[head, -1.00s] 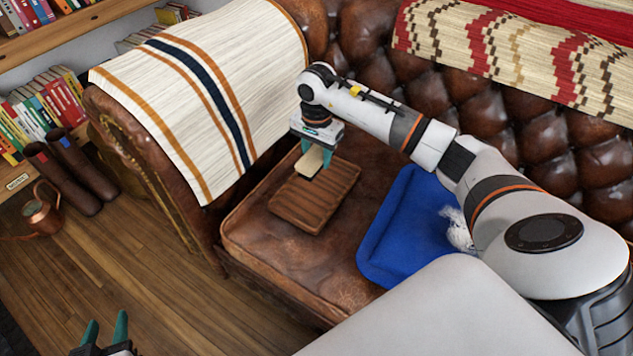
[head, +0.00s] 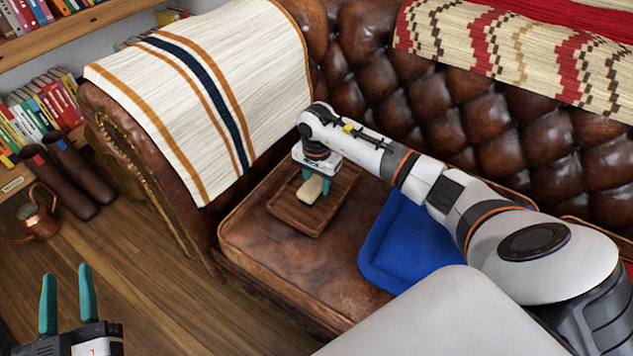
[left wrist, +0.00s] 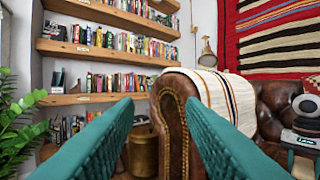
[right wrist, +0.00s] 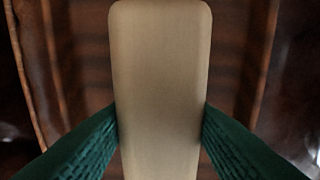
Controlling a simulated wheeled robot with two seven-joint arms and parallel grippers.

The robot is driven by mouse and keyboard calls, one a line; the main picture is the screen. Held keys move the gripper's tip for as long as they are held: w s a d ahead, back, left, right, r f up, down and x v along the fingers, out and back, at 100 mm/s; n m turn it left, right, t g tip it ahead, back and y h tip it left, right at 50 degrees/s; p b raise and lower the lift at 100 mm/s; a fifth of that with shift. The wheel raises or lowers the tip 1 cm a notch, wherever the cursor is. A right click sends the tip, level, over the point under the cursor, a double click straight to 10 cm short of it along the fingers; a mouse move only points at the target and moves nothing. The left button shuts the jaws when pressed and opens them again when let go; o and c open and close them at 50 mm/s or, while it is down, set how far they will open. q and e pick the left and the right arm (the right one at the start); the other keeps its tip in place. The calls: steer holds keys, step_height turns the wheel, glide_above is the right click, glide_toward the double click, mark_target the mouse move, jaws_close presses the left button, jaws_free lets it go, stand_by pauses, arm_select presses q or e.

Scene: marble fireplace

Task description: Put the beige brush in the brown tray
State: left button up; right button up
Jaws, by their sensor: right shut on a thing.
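The beige brush (head: 310,190) is between the fingers of my right gripper (head: 315,184), over the brown tray (head: 291,216) on the leather sofa seat. In the right wrist view the brush (right wrist: 160,80) fills the middle, and the green fingers (right wrist: 160,135) press on both its sides. The slatted tray (right wrist: 80,60) shows behind it. I cannot tell whether the brush touches the tray. My left gripper (head: 68,300) is open and empty, over the wooden floor at the lower left; its spread fingers also show in the left wrist view (left wrist: 160,125).
A blue cushion (head: 395,245) lies on the seat right of the tray. A striped blanket (head: 190,95) covers the sofa arm. Brown boots (head: 65,180) and a copper watering can (head: 40,215) stand on the left by the bookshelf (head: 50,110). The seat front is clear.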

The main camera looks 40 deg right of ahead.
steer(key=shift+f, duration=0.1)
steer(key=o, duration=1)
steer(key=shift+c, duration=0.2)
arm_select(q)
steer(key=shift+s+r+t, duration=0.1)
steer(key=shift+r+t, duration=0.2)
steer(key=shift+r, duration=0.05)
